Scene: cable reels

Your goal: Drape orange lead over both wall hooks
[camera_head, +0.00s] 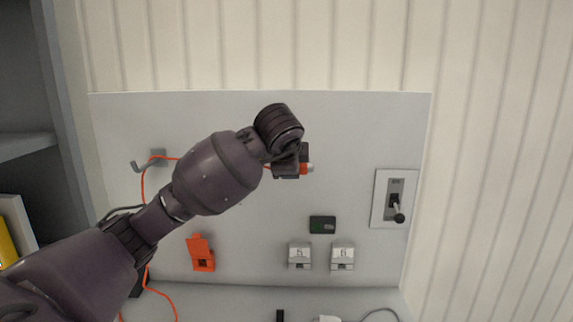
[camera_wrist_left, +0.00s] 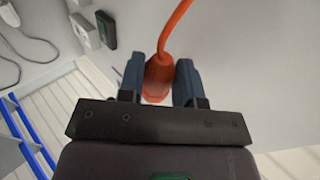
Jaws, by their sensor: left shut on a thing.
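The orange lead (camera_head: 143,185) hangs over the left wall hook (camera_head: 152,160) on the grey panel. From there it runs right, behind my left arm, towards my left gripper (camera_head: 291,167). My left gripper also shows in the left wrist view (camera_wrist_left: 160,82), its two blue fingers shut on the orange plug end (camera_wrist_left: 158,75) of the lead. The lead rises from that end out of the top of the picture. The second wall hook is not visible; my arm covers the middle of the panel. My right gripper is not in view.
The grey panel (camera_head: 350,130) carries an orange box (camera_head: 200,253), a dark box (camera_head: 322,224), two pale switch boxes (camera_head: 300,256) and a lever switch (camera_head: 395,200). A ledge (camera_head: 240,298) runs below. A grey shelf (camera_head: 25,145) stands left. The upper right panel is clear.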

